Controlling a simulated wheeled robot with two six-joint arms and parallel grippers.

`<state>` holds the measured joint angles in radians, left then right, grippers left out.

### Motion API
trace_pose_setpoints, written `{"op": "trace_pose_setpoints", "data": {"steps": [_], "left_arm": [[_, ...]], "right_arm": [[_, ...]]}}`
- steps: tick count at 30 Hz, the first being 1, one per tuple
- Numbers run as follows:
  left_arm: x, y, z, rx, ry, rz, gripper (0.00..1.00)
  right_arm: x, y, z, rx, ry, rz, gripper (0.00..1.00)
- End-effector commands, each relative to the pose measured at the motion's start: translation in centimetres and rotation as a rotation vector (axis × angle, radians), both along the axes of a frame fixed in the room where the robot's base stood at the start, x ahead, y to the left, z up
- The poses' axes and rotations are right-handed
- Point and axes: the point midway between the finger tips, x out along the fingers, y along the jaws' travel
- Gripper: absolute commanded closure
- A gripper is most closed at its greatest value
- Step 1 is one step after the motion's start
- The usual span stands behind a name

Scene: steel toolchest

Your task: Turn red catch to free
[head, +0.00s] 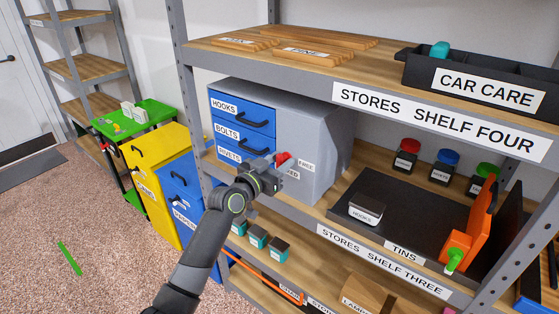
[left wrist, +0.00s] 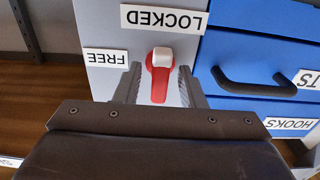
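The red catch (head: 283,159) is on the grey front panel of the steel toolchest (head: 318,125), right of the blue drawers. In the left wrist view, where the labels appear upside down, the red catch (left wrist: 158,82) has a white end beside the LOCKED label (left wrist: 163,19). The FREE label (left wrist: 105,57) is to its left. My left gripper (head: 272,172) is at the panel in the head view. In the left wrist view its open fingers (left wrist: 158,92) stand on either side of the catch, with gaps visible. My right gripper is not in view.
Blue drawers (head: 242,119) with black handles are close beside the catch. The shelf board (head: 255,48) passes above the toolchest. A dark tray (head: 385,208) with a HOOKS tin (head: 366,211) lies to the right. A grey shelf post (head: 187,95) stands to the left.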

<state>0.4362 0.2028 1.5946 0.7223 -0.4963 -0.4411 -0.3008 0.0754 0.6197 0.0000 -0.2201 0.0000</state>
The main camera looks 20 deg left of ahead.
Motion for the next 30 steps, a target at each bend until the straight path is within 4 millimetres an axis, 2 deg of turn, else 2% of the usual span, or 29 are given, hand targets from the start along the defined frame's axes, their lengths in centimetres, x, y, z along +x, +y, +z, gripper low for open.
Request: {"op": "trace_pose_setpoints", "data": {"steps": [10,18,30], "left_arm": [[0.24,-0.09,0.02,0.000,-0.001,0.000,0.65],[0.22,-0.08,0.01,0.000,0.000,0.000,1.00],[0.22,-0.03,0.05,-0.056,0.020,0.000,1.00]], "right_arm": [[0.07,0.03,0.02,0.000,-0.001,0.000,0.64],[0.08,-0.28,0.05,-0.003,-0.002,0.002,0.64],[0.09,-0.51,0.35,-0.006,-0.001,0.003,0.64]]}}
